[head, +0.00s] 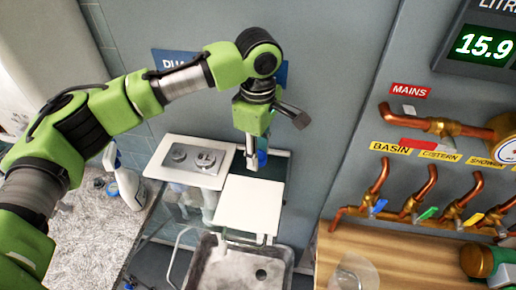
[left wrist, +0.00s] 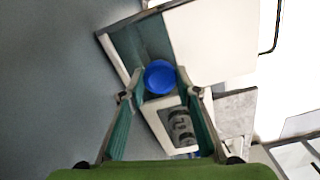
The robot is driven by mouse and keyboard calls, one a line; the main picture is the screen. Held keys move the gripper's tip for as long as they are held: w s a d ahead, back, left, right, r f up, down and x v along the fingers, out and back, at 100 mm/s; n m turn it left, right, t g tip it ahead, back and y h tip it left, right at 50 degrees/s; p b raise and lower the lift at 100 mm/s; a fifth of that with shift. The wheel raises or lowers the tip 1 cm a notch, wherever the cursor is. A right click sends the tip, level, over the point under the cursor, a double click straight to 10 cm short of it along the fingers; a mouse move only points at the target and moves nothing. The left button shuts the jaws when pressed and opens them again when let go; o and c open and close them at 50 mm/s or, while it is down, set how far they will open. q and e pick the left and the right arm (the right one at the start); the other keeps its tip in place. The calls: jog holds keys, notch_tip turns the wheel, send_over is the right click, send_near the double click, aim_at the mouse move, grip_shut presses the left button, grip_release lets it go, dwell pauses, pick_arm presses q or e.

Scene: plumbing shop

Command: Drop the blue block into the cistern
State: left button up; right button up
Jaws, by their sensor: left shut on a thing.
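My left gripper (head: 255,158) points down over the open part of the cistern (head: 279,166). It is shut on the blue block (head: 262,159), which is mostly hidden behind the fingers in the head view. In the left wrist view the block (left wrist: 160,77) shows as a round blue end between the fingertips, in front of the cistern's opening (left wrist: 148,40). The white lid (head: 248,206) covers the near part of the cistern; it also shows in the left wrist view (left wrist: 212,40).
A panel with two round buttons (head: 190,160) stands left of the cistern. A metal basin (head: 240,270) is in front. A spray bottle (head: 125,180) stands on the speckled counter (head: 95,240). Copper pipes with coloured valves (head: 430,212) line the right wall.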

pick_arm(q)
jog(key=o, duration=1.2)
jog(key=shift+w, duration=0.1)
jog(key=shift+c, duration=0.2)
pick_arm(e)
jog(key=shift+s+d, duration=0.2)
jog(key=shift+s, duration=0.4)
pick_arm(q)
jog(key=shift+r, duration=0.1)
notch_tip(320, 180, up, 12)
pick_arm(e)
jog(key=shift+w, duration=0.2)
pick_arm(q)
jog(key=shift+f, duration=0.2)
